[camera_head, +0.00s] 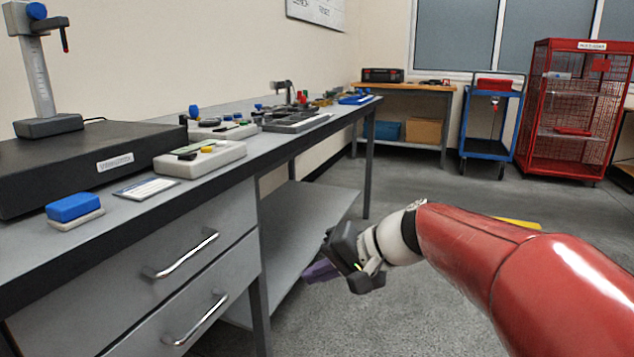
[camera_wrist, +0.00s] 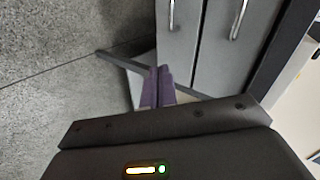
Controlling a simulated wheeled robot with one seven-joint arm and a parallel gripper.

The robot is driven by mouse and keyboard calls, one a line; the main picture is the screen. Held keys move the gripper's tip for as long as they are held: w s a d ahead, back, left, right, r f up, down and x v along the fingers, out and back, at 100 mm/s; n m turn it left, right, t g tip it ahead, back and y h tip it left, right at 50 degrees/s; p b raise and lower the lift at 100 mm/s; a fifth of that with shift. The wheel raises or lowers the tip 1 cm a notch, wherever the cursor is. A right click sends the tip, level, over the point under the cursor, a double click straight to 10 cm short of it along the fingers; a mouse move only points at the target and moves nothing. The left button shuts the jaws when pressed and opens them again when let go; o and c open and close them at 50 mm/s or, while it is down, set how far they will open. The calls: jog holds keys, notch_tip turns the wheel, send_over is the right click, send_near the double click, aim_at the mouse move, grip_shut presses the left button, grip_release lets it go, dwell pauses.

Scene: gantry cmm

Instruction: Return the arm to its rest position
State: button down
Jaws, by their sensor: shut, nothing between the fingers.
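My gripper (camera_head: 318,273) is at the end of my red arm, which reaches in from the right in the head view. It hangs in the air in front of the workbench (camera_head: 291,250), below the level of its top. In the wrist view its purple fingers (camera_wrist: 158,87) lie together, shut with nothing between them. The bench drawers (camera_wrist: 190,45) show beyond the fingers there.
Bar handles (camera_head: 182,262) stick out from the drawers near my gripper. The bench top carries a black block with a stand, a blue block (camera_head: 75,206) and several small fixtures. A blue cart (camera_head: 490,130) and red mesh cage (camera_head: 572,112) stand at the back.

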jog(key=s+d+f+n+t+h+p, duration=0.1)
jog(key=s+d+h+p, duration=0.4)
jog(key=s+d+h, duration=0.5)
jog(key=s+d+f+n, duration=0.1)
jog(key=s+d, duration=0.4)
jog(key=s, duration=0.4)
jog(key=shift+s+d+f+t, duration=0.15)
jog(key=shift+d+f+t, duration=0.1)
jog(key=shift+t, duration=0.05)
